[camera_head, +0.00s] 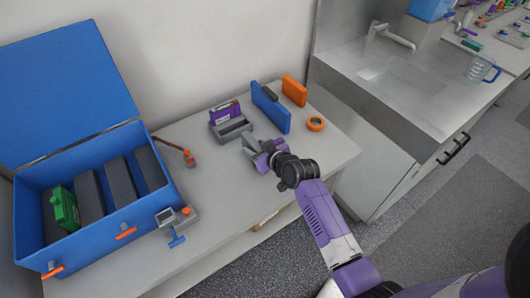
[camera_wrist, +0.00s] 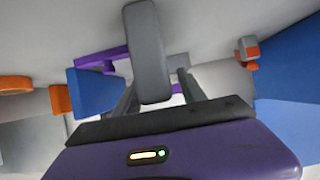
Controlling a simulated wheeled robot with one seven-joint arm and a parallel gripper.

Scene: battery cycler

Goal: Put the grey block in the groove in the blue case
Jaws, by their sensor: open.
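The grey block (camera_head: 233,130) lies on the table in front of a purple item. In the wrist view the grey block (camera_wrist: 148,45) is long, and its near end shows between my fingers. My gripper (camera_head: 250,146) is open just to the lower right of the block. In the wrist view my gripper (camera_wrist: 157,92) has a finger on either side of the block's end; contact cannot be told. The blue case (camera_head: 105,218) stands at the left with its lid up. Dark grey dividers with grooves between them fill it, and a green block (camera_head: 66,209) stands at its left.
The purple item (camera_head: 224,112), a blue panel (camera_head: 270,107), an orange block (camera_head: 294,91) and an orange ring (camera_head: 315,124) are near my gripper. A hammer-like tool (camera_head: 178,149) and a grey clamp (camera_head: 178,220) are beside the case.

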